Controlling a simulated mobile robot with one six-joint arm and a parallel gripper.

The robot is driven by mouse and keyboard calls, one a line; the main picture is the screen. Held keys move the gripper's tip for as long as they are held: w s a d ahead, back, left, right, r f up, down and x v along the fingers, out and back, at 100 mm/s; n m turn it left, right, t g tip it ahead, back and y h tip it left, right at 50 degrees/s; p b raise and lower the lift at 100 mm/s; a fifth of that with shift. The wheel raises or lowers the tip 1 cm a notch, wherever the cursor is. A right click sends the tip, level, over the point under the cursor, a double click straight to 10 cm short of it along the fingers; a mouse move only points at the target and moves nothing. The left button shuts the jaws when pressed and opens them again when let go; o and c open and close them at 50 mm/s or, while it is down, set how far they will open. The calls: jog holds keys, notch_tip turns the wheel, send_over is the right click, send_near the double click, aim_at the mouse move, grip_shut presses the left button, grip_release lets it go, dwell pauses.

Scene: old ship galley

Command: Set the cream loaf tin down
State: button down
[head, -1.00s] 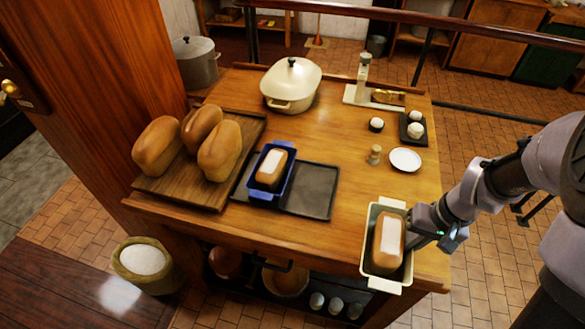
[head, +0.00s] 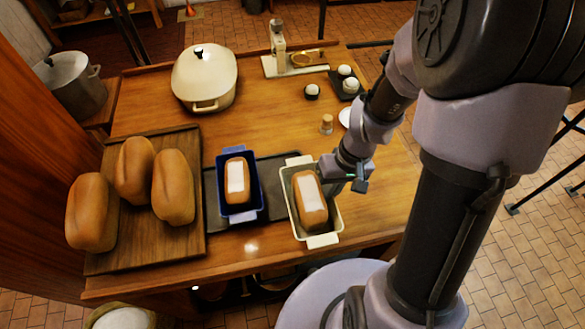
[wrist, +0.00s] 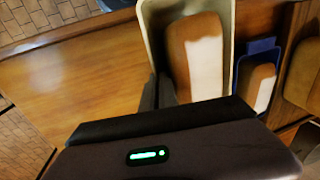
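The cream loaf tin (head: 328,233) holds a brown loaf with a pale top stripe. In the head view it is right of the blue loaf tin (head: 240,215), at the right end of the dark tray (head: 275,185). My gripper (head: 340,178) is at its right long wall, shut on the rim. In the wrist view the fingers (wrist: 160,92) pinch the wall of the cream tin (wrist: 155,30), and the blue tin (wrist: 244,75) is beside it. I cannot tell whether the cream tin's base touches anything.
A wooden board (head: 190,240) with three loaves lies left. A cream lidded pot (head: 205,85) stands at the back, near a scale (head: 280,50). Bare tabletop lies right of the tin.

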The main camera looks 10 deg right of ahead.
aim_at(299, 159)
jog(key=w+a, duration=0.1)
jog(key=w, duration=0.2)
jog(key=w+a, duration=0.2)
jog(key=w, duration=0.2)
jog(key=w+a+f+b, duration=0.1)
jog(key=w+a, duration=0.1)
jog(key=w, duration=0.2)
jog(key=shift+f, duration=0.1)
jog(key=shift+d+b+x, duration=0.15)
jog(key=shift+b+x, duration=0.25)
jog(key=shift+x, duration=0.45)
jog(key=shift+d+b+x, duration=0.2)
jog(key=shift+b+x, duration=0.15)
jog(key=shift+x, duration=0.45)
jog(key=shift+f, duration=0.1)
jog(key=shift+f, duration=0.15)
jog(key=c, duration=1.7)
grip_release()
